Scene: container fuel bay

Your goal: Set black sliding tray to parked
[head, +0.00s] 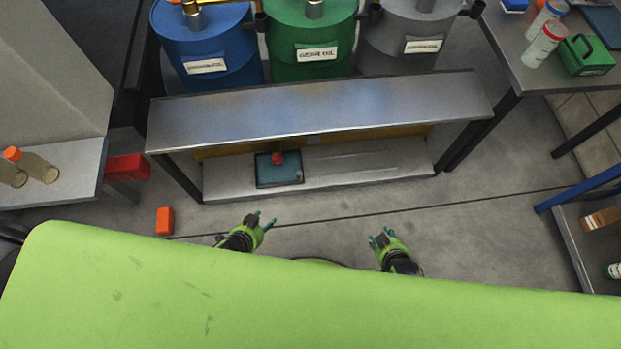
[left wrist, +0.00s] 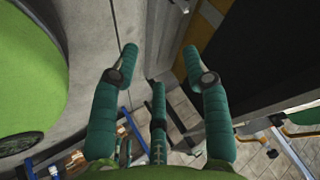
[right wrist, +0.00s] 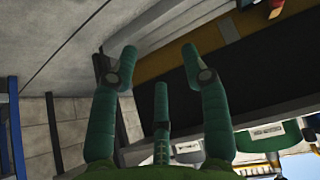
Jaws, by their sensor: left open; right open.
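The black sliding tray (head: 291,177) has a teal-blue top and a red knob (head: 278,157). It sits left of the middle on the low grey shelf (head: 375,163) under the steel bench. A track-like strip runs along the shelf to its right. My left gripper (head: 266,221) is open and empty, in front of the shelf and below the tray in the head view. My right gripper (head: 377,239) is open and empty, farther right in front of the shelf. Both grippers are apart from the tray. The left wrist view shows spread fingers (left wrist: 159,68); so does the right wrist view (right wrist: 158,66).
The steel bench top (head: 320,110) overhangs the shelf, with blue (head: 208,50), green (head: 310,35) and grey drums behind. An orange block (head: 164,221) lies on the floor at left. A blue-framed rack (head: 580,190) stands at right.

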